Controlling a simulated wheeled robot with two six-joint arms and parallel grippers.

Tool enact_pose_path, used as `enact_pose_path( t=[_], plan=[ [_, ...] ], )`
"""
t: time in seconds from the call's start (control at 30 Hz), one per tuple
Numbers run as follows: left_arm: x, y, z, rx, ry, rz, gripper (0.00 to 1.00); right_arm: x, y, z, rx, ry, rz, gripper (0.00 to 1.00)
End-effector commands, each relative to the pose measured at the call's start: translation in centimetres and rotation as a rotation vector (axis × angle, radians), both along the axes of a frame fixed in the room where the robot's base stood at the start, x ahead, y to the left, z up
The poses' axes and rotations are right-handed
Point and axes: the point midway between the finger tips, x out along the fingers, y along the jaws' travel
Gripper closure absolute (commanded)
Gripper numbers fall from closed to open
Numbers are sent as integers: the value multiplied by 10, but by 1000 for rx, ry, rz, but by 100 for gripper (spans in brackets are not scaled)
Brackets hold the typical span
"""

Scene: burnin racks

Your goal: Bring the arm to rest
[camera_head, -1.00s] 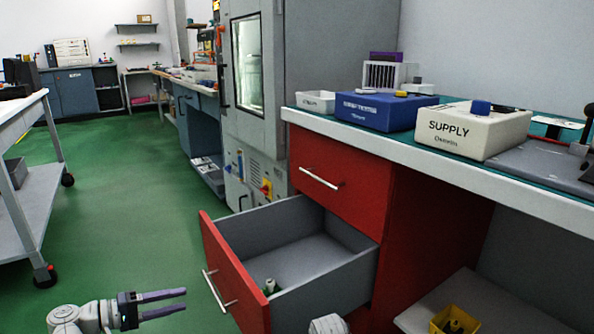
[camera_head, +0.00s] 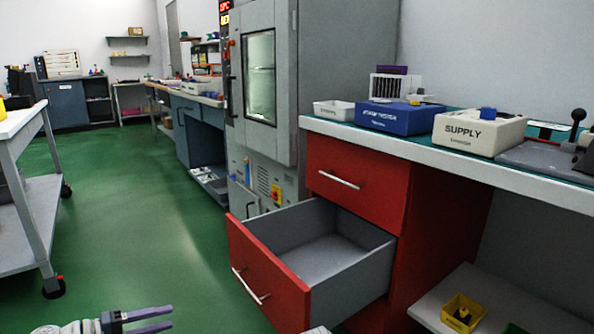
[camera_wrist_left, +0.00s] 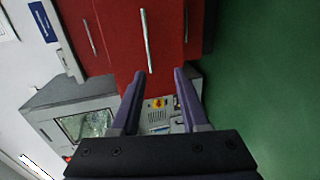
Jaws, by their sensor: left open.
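My left gripper (camera_head: 168,318) is at the bottom left of the head view, low over the green floor and left of the open drawer. Its two dark purple fingers are apart with nothing between them. The left wrist view shows the open gripper (camera_wrist_left: 159,78) too, with a red drawer front (camera_wrist_left: 148,40) beyond the fingertips. My left arm is mostly cut off by the bottom edge of the head view. My right gripper does not show; only a small pale part shows at the bottom edge.
The lower red drawer (camera_head: 268,275) stands pulled out from the bench, near my left gripper. Above it are a blue box (camera_head: 392,118) and the white SUPPLY box (camera_head: 478,133). A yellow bin (camera_head: 462,312) sits on the low shelf. A grey cart (camera_head: 48,190) stands left; floor between is clear.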

Motion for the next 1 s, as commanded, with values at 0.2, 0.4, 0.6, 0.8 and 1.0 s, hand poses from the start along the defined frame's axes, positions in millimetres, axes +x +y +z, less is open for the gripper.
enact_pose_path(
  t=[0.2, 0.4, 0.6, 0.8, 1.0],
  plan=[
    [2, -24, -2, 49, 43, -49, 55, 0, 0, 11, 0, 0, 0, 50],
    [3, -54, -7, 119, 95, -111, 55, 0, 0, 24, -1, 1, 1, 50],
    [-1, -97, -15, 239, 170, -209, 55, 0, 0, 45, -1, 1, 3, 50],
    [-19, -156, -22, 452, 263, -366, 55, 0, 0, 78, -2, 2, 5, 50],
    [-52, -212, -23, 782, 331, -561, 55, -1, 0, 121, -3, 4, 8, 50]
  ],
)
